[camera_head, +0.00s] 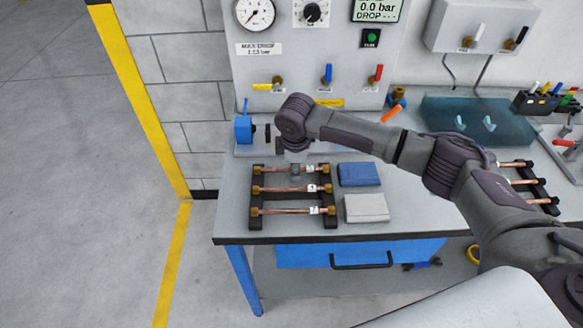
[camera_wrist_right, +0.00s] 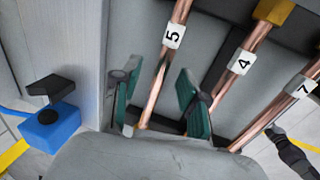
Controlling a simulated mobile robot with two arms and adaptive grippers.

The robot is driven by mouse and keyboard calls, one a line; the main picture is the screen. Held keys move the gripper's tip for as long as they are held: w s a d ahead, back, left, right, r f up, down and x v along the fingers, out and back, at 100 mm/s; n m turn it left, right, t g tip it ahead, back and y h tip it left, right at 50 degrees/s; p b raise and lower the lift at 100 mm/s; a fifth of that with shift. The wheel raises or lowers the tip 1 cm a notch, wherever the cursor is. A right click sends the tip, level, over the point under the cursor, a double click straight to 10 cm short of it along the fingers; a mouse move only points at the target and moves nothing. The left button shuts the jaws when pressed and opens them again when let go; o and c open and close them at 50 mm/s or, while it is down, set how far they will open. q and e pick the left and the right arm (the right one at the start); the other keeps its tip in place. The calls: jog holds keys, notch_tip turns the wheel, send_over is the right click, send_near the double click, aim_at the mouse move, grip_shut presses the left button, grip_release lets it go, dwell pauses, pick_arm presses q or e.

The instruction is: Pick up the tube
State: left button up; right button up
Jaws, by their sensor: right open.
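Three copper tubes lie side by side on a dark rack (camera_head: 254,222) on the bench. The back tube (camera_head: 275,170) carries the label 5 in the right wrist view (camera_wrist_right: 172,37); the others, tube 4 (camera_wrist_right: 238,70) and tube 7 (camera_wrist_right: 293,98), lie in front of it. My right gripper (camera_head: 295,171) is over the back tube. In the right wrist view its open green-padded fingers (camera_wrist_right: 160,100) stand either side of tube 5, with a gap visible. I cannot tell how deep they reach. My left gripper is out of view.
A blue block (camera_head: 359,174) and a pale block (camera_head: 366,208) lie right of the rack. A blue device (camera_head: 243,129) stands behind it on the left. A gauge panel (camera_head: 290,50) rises behind the bench. Another tube rack (camera_head: 541,190) is at the right.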

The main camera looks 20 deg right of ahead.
grip_shut()
jog(key=shift+r, duration=0.1)
